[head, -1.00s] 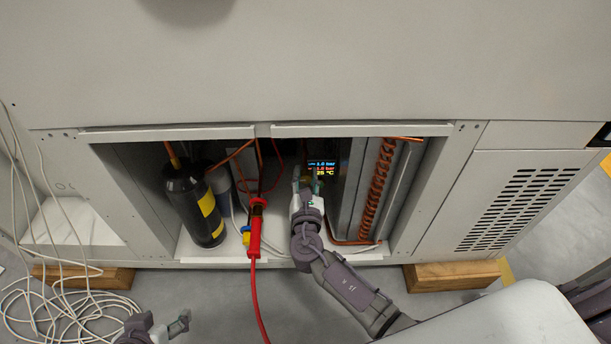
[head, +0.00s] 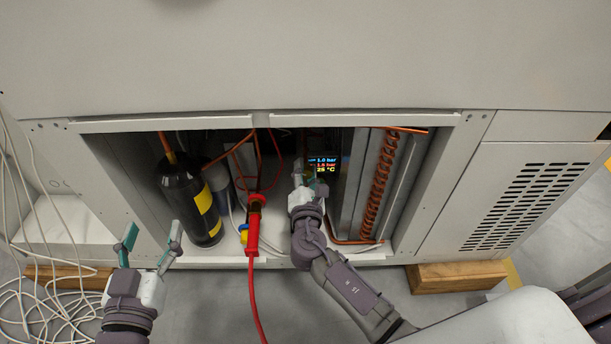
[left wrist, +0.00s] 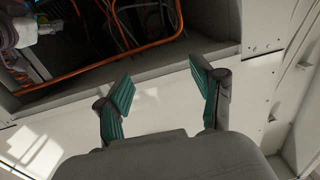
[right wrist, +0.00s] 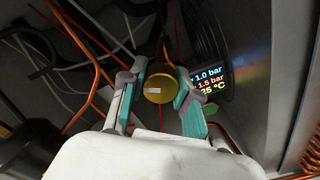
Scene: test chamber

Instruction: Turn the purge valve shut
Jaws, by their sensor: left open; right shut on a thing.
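A round brass-coloured knob (right wrist: 159,88) sits between the green fingertips of my right gripper (right wrist: 162,80) in the right wrist view; it looks like the purge valve's knob, but no label confirms it. My right gripper (head: 304,172) is shut on it inside the open cabinet bay, just left of the lit display (head: 322,166), and mostly hides it in the head view. The display also shows in the right wrist view (right wrist: 208,84). My left gripper (head: 150,238) is open and empty, in front of the bay's lower left; its fingers show spread in the left wrist view (left wrist: 163,84).
A black cylinder with yellow bands (head: 186,195) stands left in the bay. A red hose fitting (head: 254,225) with its hose hangs over the bay's front edge. A copper coil (head: 378,185) is at right. White cables (head: 45,300) lie on the floor at left.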

